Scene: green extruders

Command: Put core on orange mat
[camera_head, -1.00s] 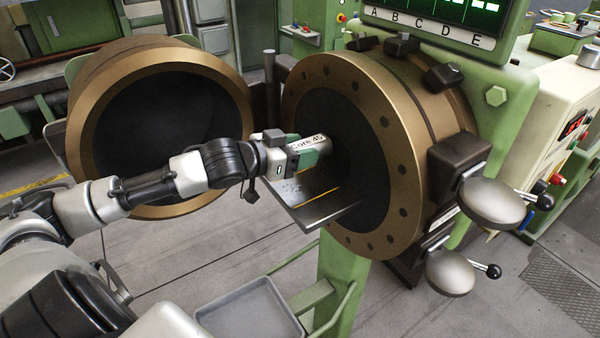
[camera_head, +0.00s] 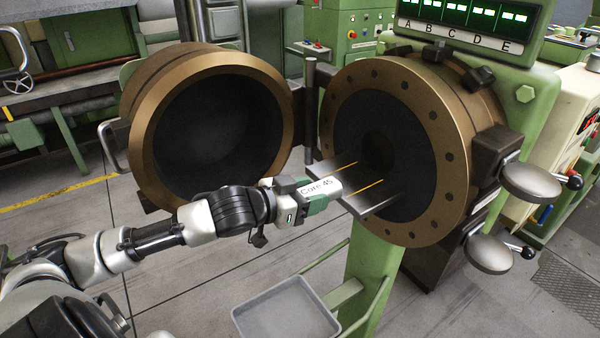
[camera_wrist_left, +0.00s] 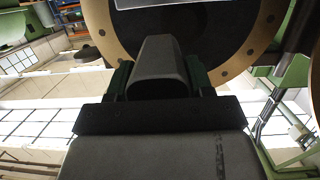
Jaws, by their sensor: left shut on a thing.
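The core (camera_head: 319,189) is a pale cylinder-like piece with a white label reading "Core 45". My left gripper (camera_head: 303,196) is shut on it and holds it in front of the extruder's round opening, by the flat metal plate (camera_head: 352,204) with orange lines. In the left wrist view the core (camera_wrist_left: 160,68) is a grey rounded block between the green fingers of my left gripper (camera_wrist_left: 160,82). No orange mat shows in these views. My right gripper is not in view.
The extruder (camera_head: 440,130) has a bronze flange with dark clamps and round-handled levers at right. Its open bronze door (camera_head: 142,140) stands at left, close behind my left arm. A grey tray (camera_head: 286,312) sits low at the front.

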